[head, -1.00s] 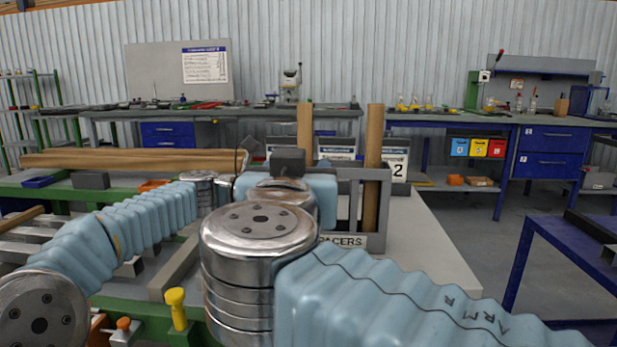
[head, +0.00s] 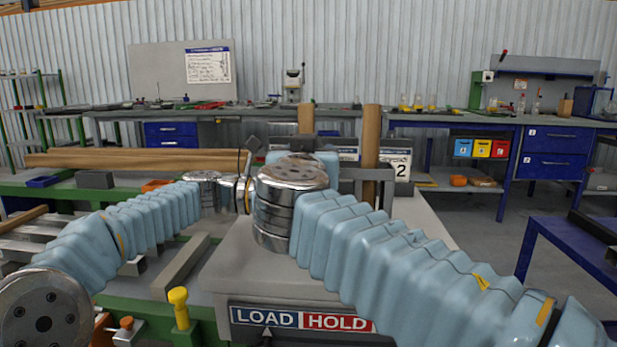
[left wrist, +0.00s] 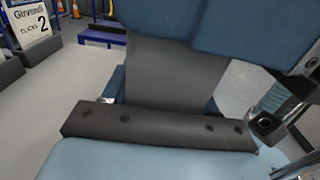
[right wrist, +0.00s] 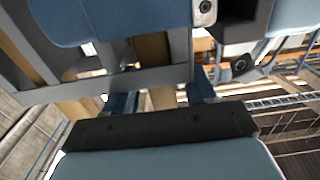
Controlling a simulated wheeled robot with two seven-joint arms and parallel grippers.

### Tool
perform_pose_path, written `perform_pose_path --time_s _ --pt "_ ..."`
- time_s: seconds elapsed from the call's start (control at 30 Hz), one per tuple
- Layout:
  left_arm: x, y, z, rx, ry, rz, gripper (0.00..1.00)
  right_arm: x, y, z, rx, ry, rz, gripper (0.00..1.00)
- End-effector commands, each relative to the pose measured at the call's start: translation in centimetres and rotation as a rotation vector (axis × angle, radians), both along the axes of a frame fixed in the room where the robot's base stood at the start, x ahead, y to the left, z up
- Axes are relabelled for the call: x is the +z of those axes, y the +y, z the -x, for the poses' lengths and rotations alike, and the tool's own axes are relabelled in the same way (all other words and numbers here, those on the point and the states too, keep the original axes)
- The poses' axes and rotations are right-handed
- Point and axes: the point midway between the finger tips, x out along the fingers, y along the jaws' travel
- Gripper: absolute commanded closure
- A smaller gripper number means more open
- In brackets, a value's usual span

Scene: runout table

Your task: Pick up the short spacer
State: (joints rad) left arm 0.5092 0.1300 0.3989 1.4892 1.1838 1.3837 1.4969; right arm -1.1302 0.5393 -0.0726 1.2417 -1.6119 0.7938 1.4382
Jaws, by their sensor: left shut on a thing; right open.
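Two upright wooden spacers stand in the grey rack (head: 352,178) in the head view, a left one (head: 306,118) and a right one (head: 370,150). Their lower parts are hidden, and I cannot tell which is shorter. My right gripper (right wrist: 162,97) is open at the rack; wood (right wrist: 150,48) and grey rack bars show just beyond its fingers in the right wrist view. My left gripper (left wrist: 165,97) is shut on a flat grey thing (left wrist: 172,72), which I cannot identify. In the head view the fingertips of both grippers are hidden behind my wrists.
A grey table top (head: 240,265) with a LOAD/HOLD label (head: 300,319) lies in front of the rack. A long wooden beam (head: 130,159) lies at the left. A yellow knob (head: 179,307) stands at the front edge. A blue bench (head: 570,245) is at the right.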

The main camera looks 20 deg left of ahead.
Motion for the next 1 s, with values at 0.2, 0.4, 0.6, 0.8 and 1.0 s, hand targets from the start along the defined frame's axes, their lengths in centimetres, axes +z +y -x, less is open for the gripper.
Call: perform_pose_path --time_s 0.2,0.4,0.6,0.8,1.0 --pt "0.3 -0.2 0.1 -0.005 -0.005 0.003 0.78 -0.8 0.1 -0.2 -0.002 0.013 0.006 0.69" --pt "0.3 -0.2 0.1 -0.004 -0.006 0.003 0.78 -0.9 0.2 -0.1 0.000 0.015 0.007 1.00" --pt "0.4 -0.2 0.1 -0.003 -0.007 0.004 0.78 -1.0 0.4 0.0 0.003 0.015 0.009 1.00" --pt "0.4 -0.2 0.1 -0.002 -0.008 0.005 0.78 -0.5 0.5 0.0 0.005 0.014 0.007 1.00" --pt "0.3 -0.1 0.1 -0.002 -0.006 0.003 0.78 3.0 0.4 0.0 0.004 0.008 0.000 1.00"
